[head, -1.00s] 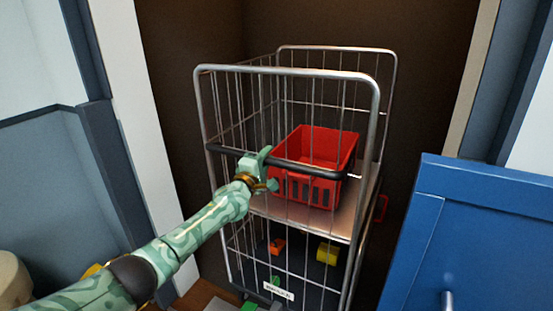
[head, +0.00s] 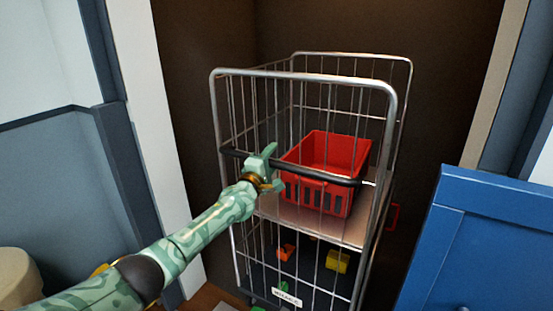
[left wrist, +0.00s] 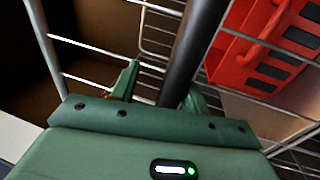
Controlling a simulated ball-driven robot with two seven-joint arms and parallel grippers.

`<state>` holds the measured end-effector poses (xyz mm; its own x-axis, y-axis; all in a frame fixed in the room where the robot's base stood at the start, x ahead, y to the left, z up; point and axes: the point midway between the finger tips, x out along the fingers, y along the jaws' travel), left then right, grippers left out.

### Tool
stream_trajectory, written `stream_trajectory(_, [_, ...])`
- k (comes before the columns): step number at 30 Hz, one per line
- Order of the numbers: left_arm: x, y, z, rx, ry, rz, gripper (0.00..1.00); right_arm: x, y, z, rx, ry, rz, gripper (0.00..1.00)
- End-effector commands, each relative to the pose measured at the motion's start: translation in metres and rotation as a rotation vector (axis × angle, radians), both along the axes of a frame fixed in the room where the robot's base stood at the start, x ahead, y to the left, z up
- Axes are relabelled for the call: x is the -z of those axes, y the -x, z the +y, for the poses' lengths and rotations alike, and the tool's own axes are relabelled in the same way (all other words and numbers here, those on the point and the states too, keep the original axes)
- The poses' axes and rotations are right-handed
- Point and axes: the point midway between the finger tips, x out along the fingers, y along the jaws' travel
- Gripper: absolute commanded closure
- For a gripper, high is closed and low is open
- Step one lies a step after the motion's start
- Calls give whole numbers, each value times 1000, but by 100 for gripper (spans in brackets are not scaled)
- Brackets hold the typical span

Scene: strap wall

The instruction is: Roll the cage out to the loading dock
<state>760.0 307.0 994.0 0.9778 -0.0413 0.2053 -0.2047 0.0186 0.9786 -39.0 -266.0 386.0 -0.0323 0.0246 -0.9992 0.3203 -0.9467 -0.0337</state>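The cage (head: 303,74) is a wire trolley standing upright inside a dark recess. A black handle bar (head: 318,178) runs across its near side; the bar also shows in the left wrist view (left wrist: 192,50). My left gripper (head: 268,168) is at the left half of this bar, with one finger above it and one below. In the left wrist view the bar passes between the fingers (left wrist: 160,92), with a gap on the left finger's side, so the gripper looks open around it. My right gripper is not in view. No loading dock can be made out.
A red basket (head: 340,152) stands on the cage's shelf (head: 345,228). Small orange (head: 286,252) and yellow (head: 338,262) items lie on its lower level. A blue panel (head: 480,245) stands close at right. A pale door frame (head: 170,130) borders the recess at left.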

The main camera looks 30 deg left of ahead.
Motion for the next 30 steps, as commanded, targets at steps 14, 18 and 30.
stream_trajectory(14, [11, 93, 3, 1, -10, 4, 57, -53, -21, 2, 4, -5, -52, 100])
stream_trajectory(18, [17, 127, 9, -7, -9, 2, 57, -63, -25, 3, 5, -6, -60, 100])
stream_trajectory(30, [26, 165, 14, -16, -6, -2, 57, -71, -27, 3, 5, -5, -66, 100])
